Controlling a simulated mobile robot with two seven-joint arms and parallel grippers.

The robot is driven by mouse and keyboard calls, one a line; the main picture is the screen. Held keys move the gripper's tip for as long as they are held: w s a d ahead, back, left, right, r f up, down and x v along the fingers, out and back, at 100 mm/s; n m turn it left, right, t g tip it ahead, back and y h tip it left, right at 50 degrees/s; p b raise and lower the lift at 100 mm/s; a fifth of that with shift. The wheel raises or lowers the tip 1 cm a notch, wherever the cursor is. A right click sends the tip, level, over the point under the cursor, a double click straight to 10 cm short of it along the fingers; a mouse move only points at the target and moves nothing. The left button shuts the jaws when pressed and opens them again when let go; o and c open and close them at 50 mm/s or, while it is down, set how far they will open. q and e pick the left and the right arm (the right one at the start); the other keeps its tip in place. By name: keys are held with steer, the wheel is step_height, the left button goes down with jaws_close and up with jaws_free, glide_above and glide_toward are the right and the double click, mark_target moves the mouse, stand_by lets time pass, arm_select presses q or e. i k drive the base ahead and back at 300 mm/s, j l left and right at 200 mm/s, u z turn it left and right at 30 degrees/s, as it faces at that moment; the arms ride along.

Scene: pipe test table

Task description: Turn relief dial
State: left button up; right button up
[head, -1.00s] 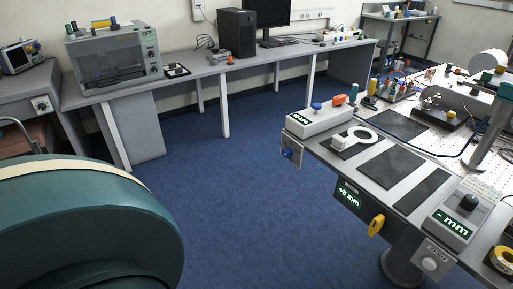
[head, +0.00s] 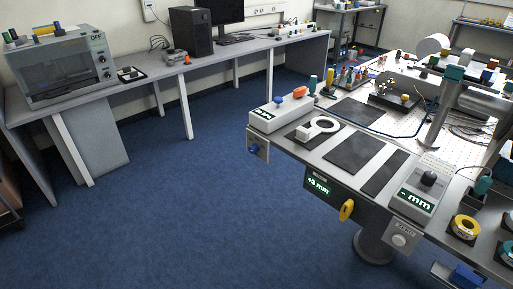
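No readable label marks which control is the relief dial. On the pipe test table (head: 404,149), a grey box (head: 268,120) with a small display carries a blue knob (head: 279,100). Another blue knob (head: 253,150) sits on a plate at the table's front left corner. A yellow handle (head: 347,210) sticks out below the front edge, beside a green-lit mm display (head: 318,186). A second grey box (head: 417,201) reads "- mm" and has a black knob (head: 429,179). Neither of my grippers is in view.
A white ring-shaped part (head: 323,127) and dark mats (head: 354,152) lie on the table. A ZERO button plate (head: 401,238) hangs at the front. Yellow tape (head: 465,227) is at right. Blue floor (head: 190,225) before the table is clear. A long bench (head: 190,76) runs behind.

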mark_target(252, 149)
steer(key=i+z, duration=0.3)
steer(key=i, duration=0.6)
